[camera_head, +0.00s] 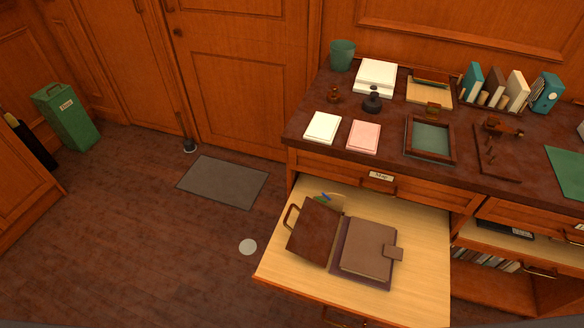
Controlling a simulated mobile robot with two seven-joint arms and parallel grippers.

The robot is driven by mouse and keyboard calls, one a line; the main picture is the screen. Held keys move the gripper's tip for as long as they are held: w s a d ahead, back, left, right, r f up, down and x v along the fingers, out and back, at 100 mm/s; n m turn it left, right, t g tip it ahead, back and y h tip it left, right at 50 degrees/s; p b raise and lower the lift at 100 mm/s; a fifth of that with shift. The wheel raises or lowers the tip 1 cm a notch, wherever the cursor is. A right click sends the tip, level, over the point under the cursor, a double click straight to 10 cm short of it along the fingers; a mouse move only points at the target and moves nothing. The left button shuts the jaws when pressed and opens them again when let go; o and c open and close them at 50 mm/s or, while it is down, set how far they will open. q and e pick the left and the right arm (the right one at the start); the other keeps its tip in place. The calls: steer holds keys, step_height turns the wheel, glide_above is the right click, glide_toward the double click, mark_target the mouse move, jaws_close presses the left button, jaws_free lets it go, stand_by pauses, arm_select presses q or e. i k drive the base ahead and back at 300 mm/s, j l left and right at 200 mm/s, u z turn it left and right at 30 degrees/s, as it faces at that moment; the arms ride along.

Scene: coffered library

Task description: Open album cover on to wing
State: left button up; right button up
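A brown album (368,247) with a strap tab (393,253) on its right side lies on the pale wooden wing (400,302), a board pulled out from the desk. The album looks shut, with a darker purple-brown edge showing around it. A dark brown panel (315,232) with a loop handle (291,217) lies against its left side, slightly tilted. I cannot tell whether the panel is joined to the album. Neither of my grippers is in view.
The desk top (310,115) above the wing holds paper stacks, a framed tray (430,138), an inkwell (372,101) and books. Small blue and green items (325,198) lie behind the panel. The wing's front strip is bare. A grey mat (223,181) lies on the floor.

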mark_target(369, 249)
steer(key=k+l, duration=0.1)
steer(key=l, duration=0.35)
steer(key=k+l+z, duration=0.1)
steer(key=l, duration=0.4)
steer(key=k+l, duration=0.15)
steer(key=l, duration=0.3)
steer(key=z, duration=0.05)
